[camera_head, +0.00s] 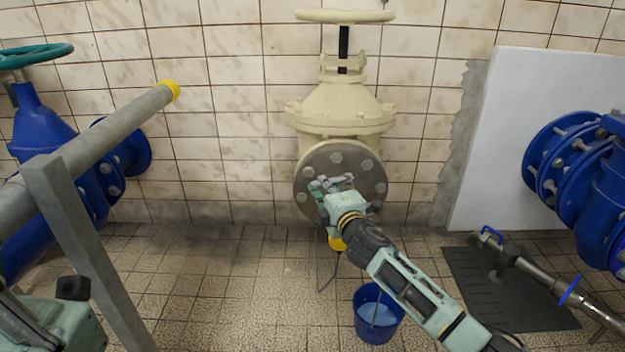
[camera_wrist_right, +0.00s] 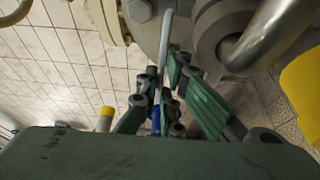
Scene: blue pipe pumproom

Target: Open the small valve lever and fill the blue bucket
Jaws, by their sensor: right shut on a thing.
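The small valve lever (camera_wrist_right: 165,45) shows in the right wrist view as a thin pale metal strip with a blue part (camera_wrist_right: 155,122) lower down. My right gripper (camera_wrist_right: 160,88) is shut on it, the fingers on both sides of the strip. In the head view my right gripper (camera_head: 322,187) is in front of the round grey flange, and the lever is too small to make out there. The blue bucket (camera_head: 364,329) stands upright on the floor below my right arm, with a light blue surface inside. My left gripper's fingers do not show.
A large cream valve (camera_head: 340,105) stands against the tiled wall. A yellow part (camera_head: 337,243) sits just below my right gripper. Blue pipework (camera_head: 585,170) and a dark mat (camera_head: 515,290) are at the right. A grey rail (camera_head: 105,128) crosses the left. The middle-left floor is clear.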

